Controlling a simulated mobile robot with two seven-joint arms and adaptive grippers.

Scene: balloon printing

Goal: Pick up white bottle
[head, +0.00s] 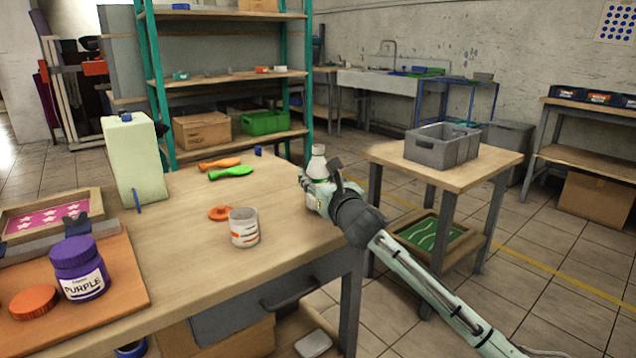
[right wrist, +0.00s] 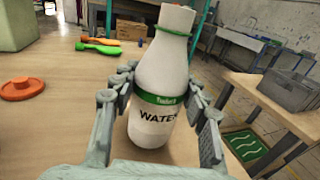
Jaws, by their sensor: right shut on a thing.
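The white bottle (head: 318,162) stands upright near the right edge of the wooden table (head: 190,270), partly hidden by my right gripper (head: 312,190) in the head view. In the right wrist view the white bottle (right wrist: 165,80) has a green band and the word "WATER" on its label. My right gripper (right wrist: 165,100) has one finger on each side of the bottle and is shut on it around its middle. Whether the bottle's base touches the table is hard to tell. My left gripper is not in view.
An open white can (head: 244,228) and an orange lid (head: 221,213) are left of the bottle. A purple jar (head: 79,268) stands front left. A grey crate (head: 441,146) sits on a small table at right.

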